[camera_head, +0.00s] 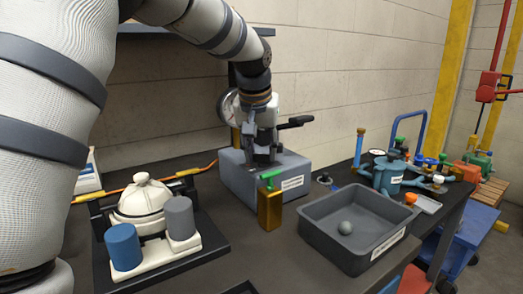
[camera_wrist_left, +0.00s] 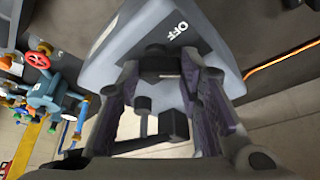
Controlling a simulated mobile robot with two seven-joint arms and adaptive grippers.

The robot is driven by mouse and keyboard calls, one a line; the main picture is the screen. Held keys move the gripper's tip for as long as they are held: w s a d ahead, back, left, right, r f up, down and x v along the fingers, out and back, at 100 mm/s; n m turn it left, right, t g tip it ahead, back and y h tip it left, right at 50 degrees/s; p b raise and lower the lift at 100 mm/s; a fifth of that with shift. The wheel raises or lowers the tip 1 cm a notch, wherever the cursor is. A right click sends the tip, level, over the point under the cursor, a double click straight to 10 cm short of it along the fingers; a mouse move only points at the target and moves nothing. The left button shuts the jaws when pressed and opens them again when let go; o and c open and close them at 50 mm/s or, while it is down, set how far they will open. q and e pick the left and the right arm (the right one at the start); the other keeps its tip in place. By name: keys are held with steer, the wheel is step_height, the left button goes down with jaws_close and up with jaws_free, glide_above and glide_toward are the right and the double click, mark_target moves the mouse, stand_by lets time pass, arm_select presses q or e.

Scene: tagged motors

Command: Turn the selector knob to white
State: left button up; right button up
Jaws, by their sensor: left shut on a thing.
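A grey box (camera_head: 240,180) with a sloped top stands on the dark bench in the head view. My left gripper (camera_head: 265,157) reaches down onto its top from above. In the left wrist view the box (camera_wrist_left: 205,50) carries the word OFF. There the left gripper (camera_wrist_left: 160,88) is shut on a dark knob-like part (camera_wrist_left: 160,62) on the box, mostly hidden between the fingers. I take it for the selector knob. Its pointer and any white mark cannot be made out. My right gripper is not in view.
A brass-coloured block with a green handle (camera_head: 270,205) stands close in front of the box. A grey tray (camera_head: 325,235) holding a ball is to the right. A round gauge (camera_head: 228,108) and black lever (camera_head: 296,122) are behind.

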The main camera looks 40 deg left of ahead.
arm_select(q)
steer(key=m+h, duration=0.1)
steer(key=m, duration=0.1)
steer(key=m+h, duration=0.1)
steer(key=m, duration=0.2)
steer(key=shift+a+m+t, duration=0.2)
steer(key=shift+m+t, duration=0.1)
steer(key=m+h, duration=0.1)
steer(key=m, duration=0.1)
steer(key=m+h, duration=0.1)
steer(key=m, duration=0.2)
steer(key=shift+w+a, duration=0.1)
steer(key=shift+w, duration=0.1)
steer(key=m, duration=0.2)
steer(key=m+g+h, duration=0.1)
steer(key=shift+w+f+m+b, duration=0.15)
steer(key=shift+m+b, duration=0.15)
steer(key=shift+m, duration=0.1)
steer(key=shift+m+g+h+b, duration=0.55)
steer(key=shift+m+g+h, duration=0.05)
steer(key=shift+m, duration=1.2)
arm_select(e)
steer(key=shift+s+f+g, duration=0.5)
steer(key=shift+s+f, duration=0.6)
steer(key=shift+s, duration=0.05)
arm_select(q)
steer(key=o, duration=1.2)
steer(key=shift+c, duration=0.2)
steer(key=shift+r, duration=0.25)
